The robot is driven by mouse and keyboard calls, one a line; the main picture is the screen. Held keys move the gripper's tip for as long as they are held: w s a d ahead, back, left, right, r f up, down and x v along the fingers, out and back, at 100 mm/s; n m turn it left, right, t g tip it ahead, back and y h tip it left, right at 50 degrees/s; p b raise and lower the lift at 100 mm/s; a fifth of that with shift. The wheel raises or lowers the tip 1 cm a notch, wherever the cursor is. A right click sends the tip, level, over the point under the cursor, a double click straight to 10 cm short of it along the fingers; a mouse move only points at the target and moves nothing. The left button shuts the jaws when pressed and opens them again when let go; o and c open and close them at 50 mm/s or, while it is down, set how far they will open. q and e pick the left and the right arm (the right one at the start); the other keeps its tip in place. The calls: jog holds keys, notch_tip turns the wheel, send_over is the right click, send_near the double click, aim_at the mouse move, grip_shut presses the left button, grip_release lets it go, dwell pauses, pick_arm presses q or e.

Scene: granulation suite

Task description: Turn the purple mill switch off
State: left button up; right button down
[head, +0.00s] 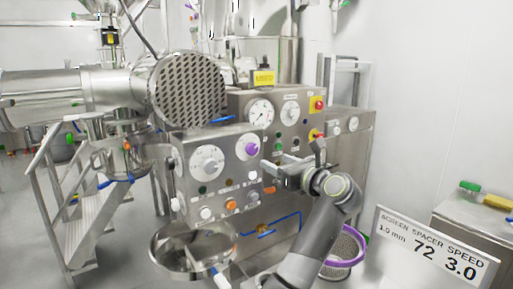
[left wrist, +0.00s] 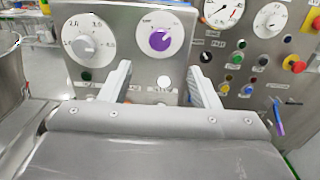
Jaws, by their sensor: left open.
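The purple mill switch (head: 252,149) is a round purple knob on a white dial, at the upper right of a steel control panel (head: 222,178). In the left wrist view the purple switch (left wrist: 160,40) shows beyond and above the fingertips, with a small white mark on it. Its setting is too small to read. My left gripper (head: 273,175) is in front of the panel's right side, just below and right of the switch. In the left wrist view my left gripper (left wrist: 160,84) is open, with nothing between its fingers. My right gripper is not in view.
A grey dial (head: 207,162) sits left of the switch, with several coloured buttons below. Behind right stands a second panel with gauges (head: 261,114) and a red emergency button (head: 318,104). A steel bowl (head: 165,239) is below left. A sign (head: 436,247) is at lower right.

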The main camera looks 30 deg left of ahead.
aim_at(254, 150)
pick_arm(q)
jog(key=p+x, duration=0.3)
jog(key=x, duration=0.7)
jog(key=shift+w+a, duration=0.1)
jog(key=shift+a, duration=0.1)
